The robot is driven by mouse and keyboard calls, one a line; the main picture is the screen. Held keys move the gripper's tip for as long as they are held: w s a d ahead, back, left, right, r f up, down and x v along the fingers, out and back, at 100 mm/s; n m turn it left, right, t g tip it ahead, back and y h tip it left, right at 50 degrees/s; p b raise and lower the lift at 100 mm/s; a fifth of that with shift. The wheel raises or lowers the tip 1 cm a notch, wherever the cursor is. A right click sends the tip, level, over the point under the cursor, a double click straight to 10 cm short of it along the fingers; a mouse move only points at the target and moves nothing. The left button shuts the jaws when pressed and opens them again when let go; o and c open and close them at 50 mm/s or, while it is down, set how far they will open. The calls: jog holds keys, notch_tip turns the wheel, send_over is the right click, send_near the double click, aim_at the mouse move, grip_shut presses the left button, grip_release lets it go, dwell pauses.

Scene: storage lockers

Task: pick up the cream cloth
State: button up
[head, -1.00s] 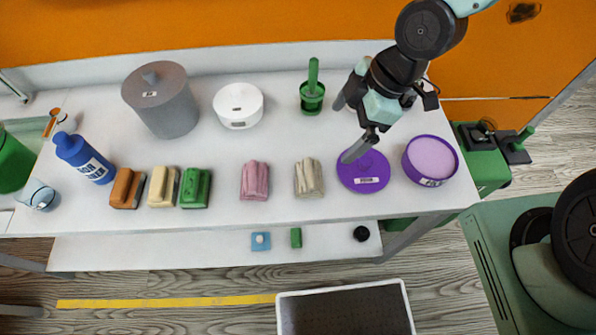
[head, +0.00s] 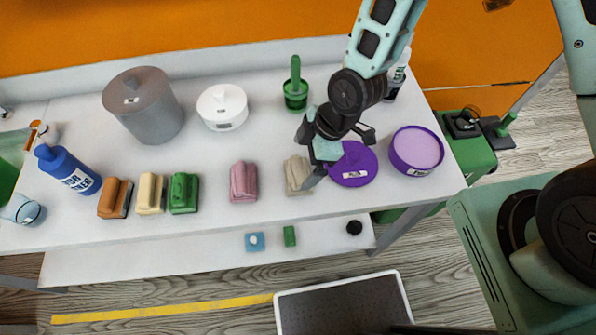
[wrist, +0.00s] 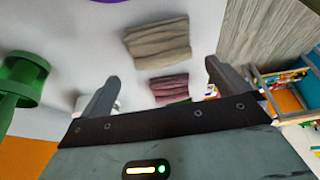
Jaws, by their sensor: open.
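The cream cloth (head: 297,173) is a folded beige bundle on the white table, between the pink cloth (head: 243,181) and the purple lid. My gripper (head: 308,155) is open and empty, above and just right of the cream cloth, and a finger covers part of the cloth's right side in the head view. In the wrist view, the cream cloth (wrist: 158,42) lies ahead between the lines of the open fingers (wrist: 160,82), apart from them. The pink cloth (wrist: 170,88) shows nearer the fingertips in that view.
A purple lid (head: 354,172) and purple tub (head: 416,151) stand to the right. A green mortar with pestle (head: 295,92) stands behind. The table's front edge is close to the cloth.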

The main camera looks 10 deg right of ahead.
aim_at(298, 168)
jog(key=x, duration=0.1)
jog(key=p+x, duration=0.1)
jog(key=x, duration=0.1)
jog(key=shift+s, duration=0.25)
jog(key=shift+a+f, duration=0.25)
jog(key=shift+f, duration=0.4)
jog(key=c, duration=0.9)
jog(key=shift+r+b, duration=0.8)
jog(key=shift+r, duration=4.25)
